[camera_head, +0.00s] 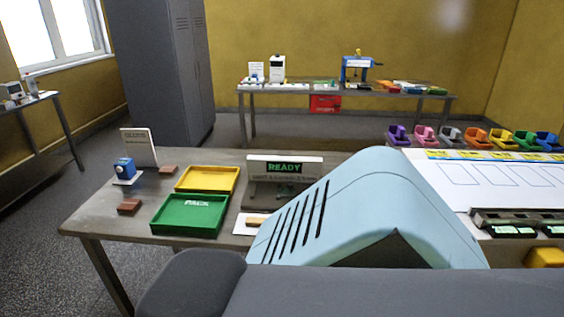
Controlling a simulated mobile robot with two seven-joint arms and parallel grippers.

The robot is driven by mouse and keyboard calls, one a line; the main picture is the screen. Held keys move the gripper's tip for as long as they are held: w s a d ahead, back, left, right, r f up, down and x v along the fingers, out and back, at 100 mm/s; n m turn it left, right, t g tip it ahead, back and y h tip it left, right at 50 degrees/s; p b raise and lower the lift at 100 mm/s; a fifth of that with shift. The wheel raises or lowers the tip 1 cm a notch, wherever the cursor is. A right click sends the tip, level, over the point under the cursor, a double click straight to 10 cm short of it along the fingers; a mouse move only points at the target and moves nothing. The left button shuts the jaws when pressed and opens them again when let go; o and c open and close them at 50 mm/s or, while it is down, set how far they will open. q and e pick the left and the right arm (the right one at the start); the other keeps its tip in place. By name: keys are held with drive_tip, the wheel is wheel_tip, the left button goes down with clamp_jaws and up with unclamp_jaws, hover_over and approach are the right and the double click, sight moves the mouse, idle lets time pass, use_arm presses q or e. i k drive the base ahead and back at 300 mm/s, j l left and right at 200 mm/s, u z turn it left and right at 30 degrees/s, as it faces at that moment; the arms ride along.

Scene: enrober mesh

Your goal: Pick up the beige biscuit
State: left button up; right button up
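A small tan-beige block, which looks like the beige biscuit (255,221), lies on a white pad (240,226) on the grey table. It is just right of the green tray marked PACK (161,223) and in front of the grey unit with the READY display (284,169). Its right end is close to the edge of what blocks my view in the foreground, and some of the pad is hidden there. Neither of my grippers is in view.
A yellow tray (235,177) sits behind the green one. Two brown blocks (129,206) (168,170), a blue cube device (124,168) and an upright card (139,147) stand at the left. Several coloured bins (424,136) line the right table's back. The table's front left is clear.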

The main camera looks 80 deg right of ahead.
sight(250, 221)
drive_tip(key=z, duration=2.2)
